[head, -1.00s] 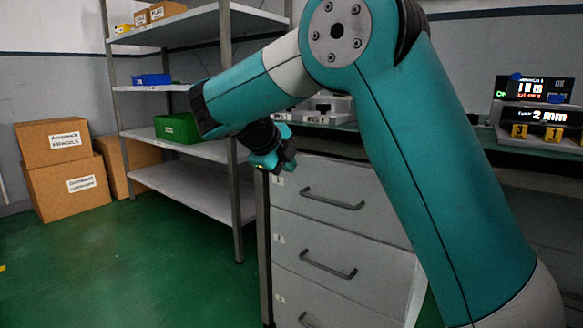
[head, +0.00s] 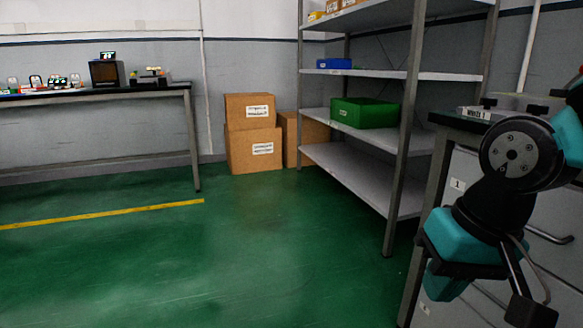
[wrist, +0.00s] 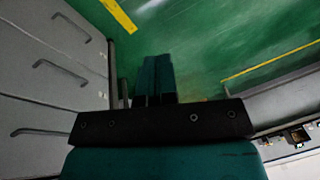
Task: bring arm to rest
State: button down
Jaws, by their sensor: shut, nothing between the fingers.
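My gripper (wrist: 157,76) shows in the wrist view with its two teal fingers side by side and shut, nothing between them. They point over the green floor. In the head view my gripper (head: 446,284) hangs low at the right, folded close in front of the drawer cabinet (head: 455,185). Part of the arm is cut off by the right edge. Whether the gripper touches the cabinet cannot be told, but the wrist view shows floor beyond the fingertips.
A grey shelf rack (head: 408,150) holds a green bin (head: 365,113) and a blue bin (head: 333,64). A table (head: 150,92) with small devices is at the left. The green floor (head: 230,255) between is clear.

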jog(key=s+a+n+g+y, duration=0.2)
jog(key=s+a+n, duration=0.1)
jog(key=s+n, duration=0.4)
notch_tip(320, 180, up, 38)
jog(key=s+p, duration=0.1)
jog(key=p, duration=3.7)
jog(key=shift+s+a+f, duration=0.2)
